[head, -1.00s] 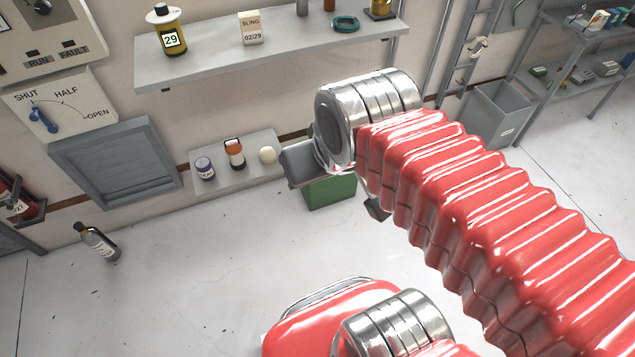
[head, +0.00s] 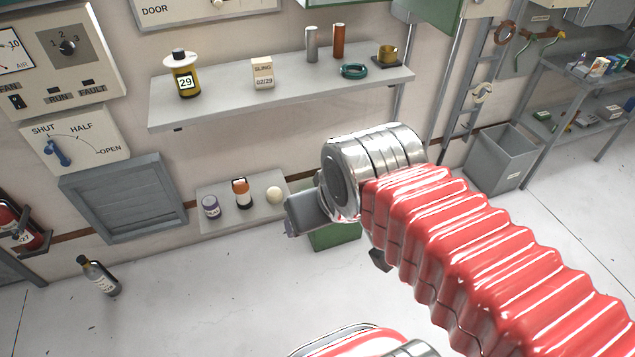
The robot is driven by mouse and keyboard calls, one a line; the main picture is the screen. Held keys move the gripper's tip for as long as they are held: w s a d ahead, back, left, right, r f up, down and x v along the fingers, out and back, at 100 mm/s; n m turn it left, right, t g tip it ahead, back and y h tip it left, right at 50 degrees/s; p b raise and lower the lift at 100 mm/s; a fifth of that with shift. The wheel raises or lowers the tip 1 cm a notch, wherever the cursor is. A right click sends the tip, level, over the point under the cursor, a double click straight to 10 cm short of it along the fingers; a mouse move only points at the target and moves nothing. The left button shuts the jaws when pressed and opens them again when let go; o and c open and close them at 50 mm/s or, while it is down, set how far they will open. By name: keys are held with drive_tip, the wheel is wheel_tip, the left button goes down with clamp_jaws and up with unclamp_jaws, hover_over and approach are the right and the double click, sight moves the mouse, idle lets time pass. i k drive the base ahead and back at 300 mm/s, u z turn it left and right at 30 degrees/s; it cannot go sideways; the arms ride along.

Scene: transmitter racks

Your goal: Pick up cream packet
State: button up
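The cream packet (head: 262,73) stands upright on the upper grey wall shelf, marked "SLING 02/29". It is between the yellow bottle and the grey cylinder, with clear gaps on both sides. My arm reaches in from the lower right, and its silver wrist is below and right of the packet. My gripper (head: 308,212) shows only as a grey part at the wrist's left side, well apart from the packet. Its fingers are not clearly seen, so I cannot tell whether it is open or shut.
The upper shelf (head: 215,106) also holds a yellow bottle (head: 183,75), a grey cylinder (head: 312,44), an orange cylinder (head: 339,41), a teal ring (head: 354,71) and a yellow mug (head: 388,53). A lower shelf (head: 225,218) holds several small items. A grey bin (head: 500,160) stands right.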

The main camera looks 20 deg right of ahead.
sight(262, 67)
drive_tip(key=k, duration=0.65)
drive_tip(key=u, duration=0.5)
drive_tip(key=i, duration=0.7)
drive_tip(key=u, duration=0.55)
drive_tip(key=i, duration=1.45)
drive_tip(key=z, duration=1)
drive_tip(key=i, duration=0.35)
drive_tip(key=z, duration=0.2)
